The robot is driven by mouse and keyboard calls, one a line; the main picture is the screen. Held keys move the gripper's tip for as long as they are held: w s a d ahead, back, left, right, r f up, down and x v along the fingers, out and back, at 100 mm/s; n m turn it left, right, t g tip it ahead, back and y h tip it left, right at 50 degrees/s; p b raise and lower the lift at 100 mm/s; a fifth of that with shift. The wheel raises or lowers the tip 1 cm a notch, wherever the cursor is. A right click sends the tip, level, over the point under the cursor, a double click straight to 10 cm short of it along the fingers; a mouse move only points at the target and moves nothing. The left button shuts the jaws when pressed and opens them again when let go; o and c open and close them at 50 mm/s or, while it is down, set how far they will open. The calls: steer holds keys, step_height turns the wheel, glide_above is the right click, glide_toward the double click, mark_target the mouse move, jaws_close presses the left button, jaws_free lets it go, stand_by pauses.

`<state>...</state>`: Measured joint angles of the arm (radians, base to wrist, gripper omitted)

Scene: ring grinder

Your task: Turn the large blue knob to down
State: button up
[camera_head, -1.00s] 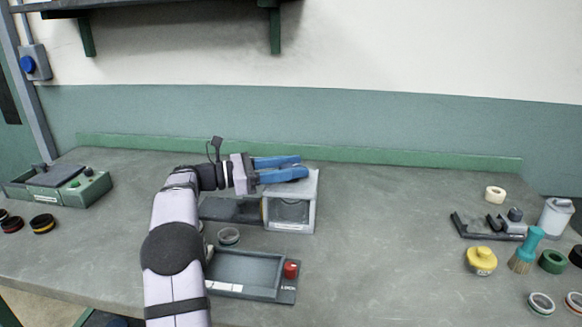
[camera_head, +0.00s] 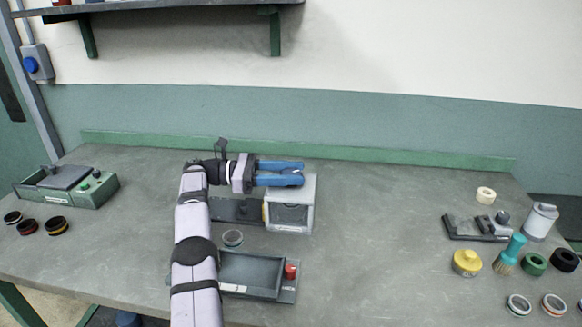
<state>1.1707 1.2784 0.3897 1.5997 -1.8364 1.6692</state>
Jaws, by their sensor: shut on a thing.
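The large blue knob (camera_head: 31,66) is on a grey box on the wall post at the far left. It is small in view and I cannot tell which way it points. My gripper (camera_head: 300,172) has blue fingers and is far to the right of the knob. It is at the top of a grey machine housing (camera_head: 307,205) on the bench. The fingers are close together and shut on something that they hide.
A grey tray with a red button (camera_head: 291,271) is in front of the housing. A green control unit (camera_head: 90,195) stands at the left of the bench (camera_head: 385,240). Brush, yellow pot and rings crowd the right. A shelf (camera_head: 170,10) hangs above.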

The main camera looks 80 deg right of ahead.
mark_target(291, 173)
steer(key=shift+r, duration=0.25)
steer(key=o, duration=1)
steer(key=shift+o, duration=0.2)
steer(key=shift+f, duration=0.1)
step_height(291, 173, up, 10)
steer(key=p, duration=0.8)
